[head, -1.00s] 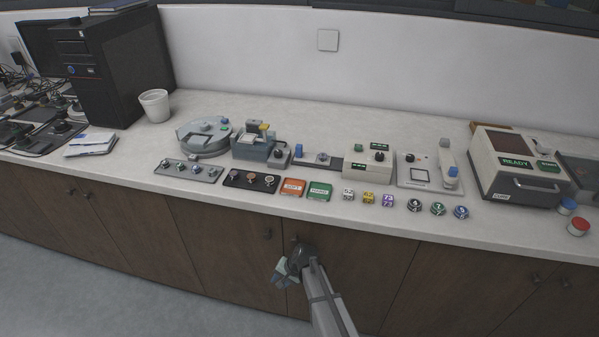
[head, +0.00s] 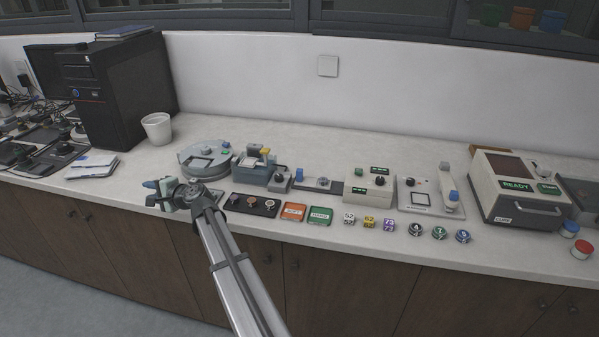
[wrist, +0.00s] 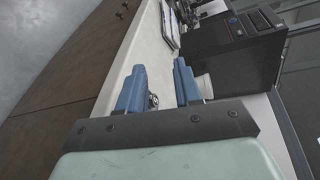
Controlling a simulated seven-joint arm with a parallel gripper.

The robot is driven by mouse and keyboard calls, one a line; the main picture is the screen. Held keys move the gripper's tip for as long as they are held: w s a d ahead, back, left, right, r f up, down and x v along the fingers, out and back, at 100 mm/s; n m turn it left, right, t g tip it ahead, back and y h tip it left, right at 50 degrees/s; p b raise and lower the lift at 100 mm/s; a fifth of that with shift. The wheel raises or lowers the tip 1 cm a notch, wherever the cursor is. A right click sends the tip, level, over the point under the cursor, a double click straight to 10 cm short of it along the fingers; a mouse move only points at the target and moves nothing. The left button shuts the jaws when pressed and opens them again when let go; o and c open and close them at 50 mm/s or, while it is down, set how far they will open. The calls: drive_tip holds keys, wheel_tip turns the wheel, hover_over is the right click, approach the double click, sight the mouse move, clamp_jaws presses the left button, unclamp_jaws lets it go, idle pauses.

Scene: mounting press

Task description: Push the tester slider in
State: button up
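The tester looks to be the cream box (head: 369,189) with green displays and a dark knob, right of the middle of the counter. A grey slider with a blue handle (head: 299,175) and a round metal disc (head: 323,183) sits to its left. A dark rail (head: 336,188) shows between slider and box, so the slider stands out to the left. My gripper (head: 150,184) is far left of the slider, over the counter's front edge by the grey tray. In the wrist view its blue fingers (wrist: 160,72) are apart, with nothing gripped. The slider is not visible there.
A round grey device (head: 205,160) and a blue-grey press (head: 254,168) stand left of the slider. In front lie a black tray (head: 254,205), orange and green pads, dice and several round pieces. A white cup (head: 157,128) and black computer (head: 120,85) stand left.

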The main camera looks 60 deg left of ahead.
drive_tip(key=w+a+r+m+y, duration=0.2)
drive_tip(key=a+r+y, duration=0.1)
drive_tip(key=r, duration=1.4)
drive_tip(key=n+t+h, duration=0.7)
drive_tip(key=t+h, duration=0.1)
drive_tip(key=h, duration=0.8)
hover_over(300, 170)
wheel_tip(300, 170, down, 9)
wheel_tip(300, 170, down, 13)
drive_tip(key=shift+a+r, duration=0.15)
drive_tip(key=shift+r, duration=0.05)
clamp_jaws()
